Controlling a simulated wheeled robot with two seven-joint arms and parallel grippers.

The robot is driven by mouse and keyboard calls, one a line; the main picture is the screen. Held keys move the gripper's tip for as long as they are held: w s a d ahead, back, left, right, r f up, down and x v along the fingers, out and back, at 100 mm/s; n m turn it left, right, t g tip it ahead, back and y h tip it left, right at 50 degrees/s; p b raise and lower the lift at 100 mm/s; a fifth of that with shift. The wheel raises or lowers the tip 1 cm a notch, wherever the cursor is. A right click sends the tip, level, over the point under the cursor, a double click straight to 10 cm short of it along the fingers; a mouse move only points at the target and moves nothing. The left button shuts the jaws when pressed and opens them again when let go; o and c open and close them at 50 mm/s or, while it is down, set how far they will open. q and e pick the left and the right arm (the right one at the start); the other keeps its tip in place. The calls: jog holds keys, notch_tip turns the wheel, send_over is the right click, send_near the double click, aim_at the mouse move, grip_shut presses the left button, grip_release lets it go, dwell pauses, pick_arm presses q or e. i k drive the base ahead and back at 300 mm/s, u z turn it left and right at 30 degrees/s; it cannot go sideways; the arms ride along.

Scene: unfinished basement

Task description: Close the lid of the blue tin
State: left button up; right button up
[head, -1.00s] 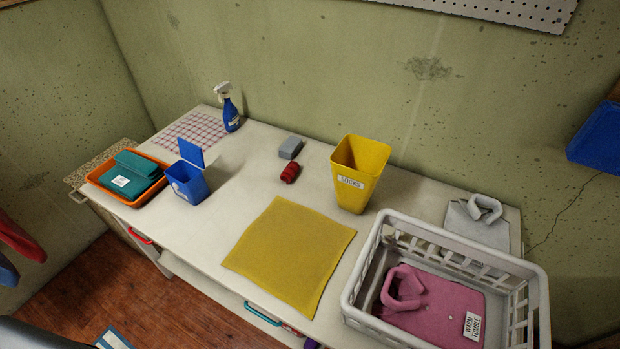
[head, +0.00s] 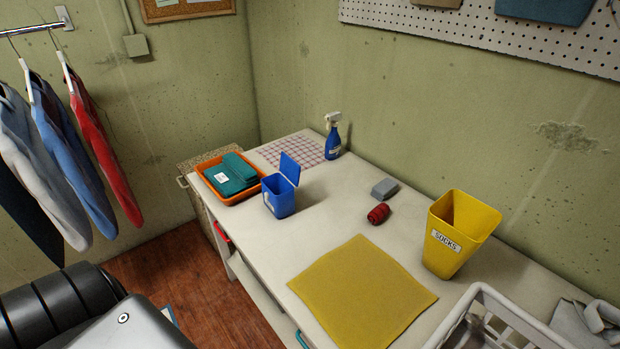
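The blue tin (head: 279,198) stands upright on the white worktop, just right of the orange tray. Its blue lid (head: 290,168) is open and stands up from the tin's back right edge. A white label shows on the tin's front. One of my arms shows as dark and grey links at the lower left of the head view, over the floor and apart from the worktop. Neither gripper is in view.
An orange tray (head: 206,184) with teal cloths (head: 238,172) sits left of the tin. Behind are a checked cloth (head: 283,152) and a spray bottle (head: 333,137). A yellow mat (head: 362,290), red roll (head: 378,213), grey block (head: 384,188) and yellow bin (head: 449,259) lie rightward. Clothes (head: 70,160) hang left.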

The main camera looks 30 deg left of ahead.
aim_at(292, 169)
jog(key=z, duration=2.15)
jog(key=k, duration=1.3)
jog(key=u, duration=2.3)
jog(key=i, duration=0.5)
jog(key=u, duration=0.05)
